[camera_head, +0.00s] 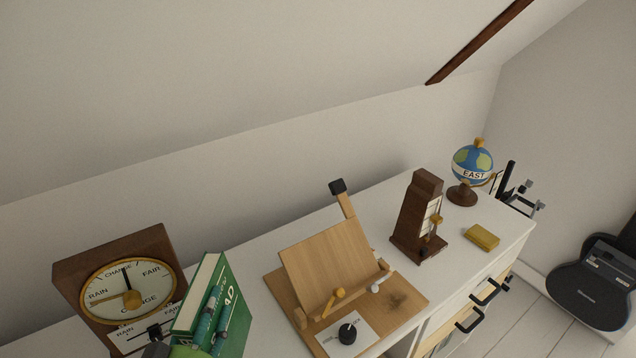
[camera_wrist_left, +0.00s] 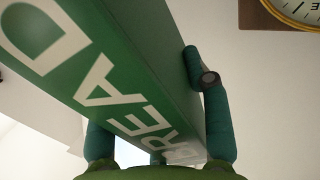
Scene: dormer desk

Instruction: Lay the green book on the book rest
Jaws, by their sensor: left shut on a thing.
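The green book (camera_head: 238,308) has white letters on its cover and is held roughly upright, slightly tilted, at the left front of the desk. My left gripper (camera_head: 213,314) is shut on it, with teal fingers against the book. In the left wrist view the book (camera_wrist_left: 120,75) fills the space between the fingers of the gripper (camera_wrist_left: 152,100). The book rest (camera_head: 325,262) is a wooden sloped board on a flat base, right of the book and apart from it. Its board is empty. My right gripper is not in view.
A wooden barometer (camera_head: 95,268) stands just left of the book. A metronome (camera_head: 416,215), a yellow block (camera_head: 482,237) and a globe (camera_head: 472,162) stand to the right. The sloped ceiling (camera_head: 200,90) rises behind.

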